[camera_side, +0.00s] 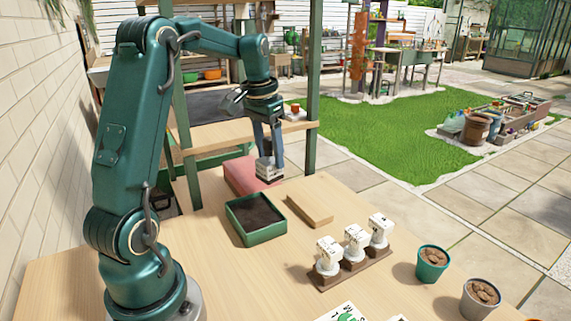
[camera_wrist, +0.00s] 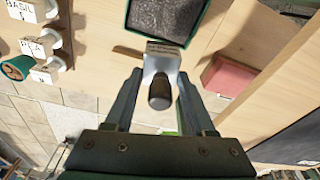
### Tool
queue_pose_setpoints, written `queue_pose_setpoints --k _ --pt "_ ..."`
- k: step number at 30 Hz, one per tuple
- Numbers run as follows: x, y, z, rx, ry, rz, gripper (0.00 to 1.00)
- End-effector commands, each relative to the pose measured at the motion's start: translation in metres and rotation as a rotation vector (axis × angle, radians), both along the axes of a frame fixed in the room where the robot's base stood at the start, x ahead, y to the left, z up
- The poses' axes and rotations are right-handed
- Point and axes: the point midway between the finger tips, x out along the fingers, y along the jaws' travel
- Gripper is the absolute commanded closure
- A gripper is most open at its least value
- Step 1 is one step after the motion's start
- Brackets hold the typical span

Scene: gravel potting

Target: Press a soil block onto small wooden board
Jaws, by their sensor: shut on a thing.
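My gripper (camera_side: 267,152) is shut on a soil block press, a light metal block (camera_side: 268,171) with text on its side. In the wrist view my gripper (camera_wrist: 160,88) holds the press (camera_wrist: 162,62) by its sides, and its dark rounded handle points toward the camera. The press hangs upright above the far side of the table, behind the small wooden board (camera_side: 310,208). The board lies flat and looks bare. A green tray (camera_side: 262,237) of dark soil stands left of the board. The underside of the press is hidden, so I cannot tell whether it holds soil.
A pink-red block (camera_side: 243,174) lies near the press at the back. Three white labelled pieces stand in a brown rack (camera_side: 352,266) at the front. A green pot (camera_side: 432,264) and a grey pot (camera_side: 480,298) stand right. The table's left front is clear.

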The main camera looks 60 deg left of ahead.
Motion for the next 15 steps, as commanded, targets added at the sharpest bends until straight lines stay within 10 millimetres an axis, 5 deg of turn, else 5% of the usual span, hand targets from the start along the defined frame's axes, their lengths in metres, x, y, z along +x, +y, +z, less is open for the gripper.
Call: queue_pose_setpoints --k 9,15 --pt "0.075 -0.033 -0.017 0.000 0.001 -0.115 0.92" --pt "0.091 -0.055 -0.034 -0.009 0.019 -0.184 0.92"
